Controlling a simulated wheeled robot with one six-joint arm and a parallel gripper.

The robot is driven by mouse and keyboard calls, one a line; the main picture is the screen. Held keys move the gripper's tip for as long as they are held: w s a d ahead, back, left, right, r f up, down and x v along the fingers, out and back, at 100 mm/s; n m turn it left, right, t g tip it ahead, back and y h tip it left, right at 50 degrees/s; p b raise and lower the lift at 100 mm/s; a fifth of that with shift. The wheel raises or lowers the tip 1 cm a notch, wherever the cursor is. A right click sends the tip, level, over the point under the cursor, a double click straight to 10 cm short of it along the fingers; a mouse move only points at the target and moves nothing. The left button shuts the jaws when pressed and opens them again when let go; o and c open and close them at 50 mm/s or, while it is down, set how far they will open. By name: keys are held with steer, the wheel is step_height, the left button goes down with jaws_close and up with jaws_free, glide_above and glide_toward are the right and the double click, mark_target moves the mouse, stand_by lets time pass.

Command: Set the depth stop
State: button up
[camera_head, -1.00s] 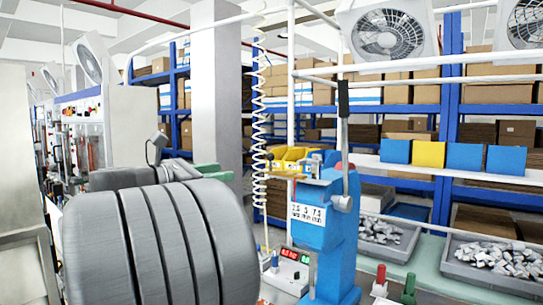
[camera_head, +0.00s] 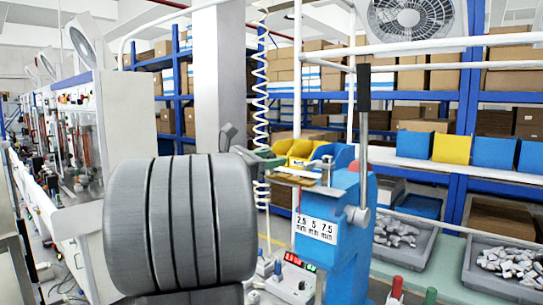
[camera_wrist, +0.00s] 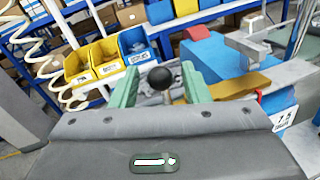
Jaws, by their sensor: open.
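A blue press (camera_head: 342,235) stands right of centre in the head view, with a white scale plate (camera_head: 316,228) marked 2.5, 5 and 7.5 mm. It also shows at the right of the wrist view (camera_wrist: 228,62), with a brass-coloured plate (camera_wrist: 240,84) reaching left from it. A black ball knob (camera_wrist: 161,78) on a short brass stem appears between the green fingers of my open gripper (camera_wrist: 165,90). I cannot tell whether the fingers touch it.
Yellow bins (camera_head: 293,150) and a blue bin (camera_wrist: 134,42) stand behind the press. A coiled white hose (camera_head: 261,100) hangs beside it. A box with red digits (camera_head: 292,262) sits at its foot. Grey trays of metal parts (camera_head: 505,264) lie to the right. A lever (camera_head: 363,130) rises from the press.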

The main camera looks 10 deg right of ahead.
mark_target(282, 175)
steer(key=shift+w+d, duration=0.15)
steer(key=shift+d, duration=0.2)
steer(key=shift+c, duration=0.2)
jaws_close()
steer(key=shift+s+d+b, duration=0.25)
steer(key=shift+s+d, duration=0.3)
steer(key=shift+s, duration=0.2)
steer(key=shift+s+d+b, duration=0.2)
steer(key=shift+s+d, duration=0.35)
steer(key=shift+s, duration=0.15)
steer(key=shift+w+a, duration=0.1)
steer(key=shift+w, duration=0.05)
steer(key=shift+o, duration=0.2)
jaws_free()
steer(key=b+v, duration=0.2)
steer(key=v, duration=1.1)
steer(key=shift+a, duration=0.35)
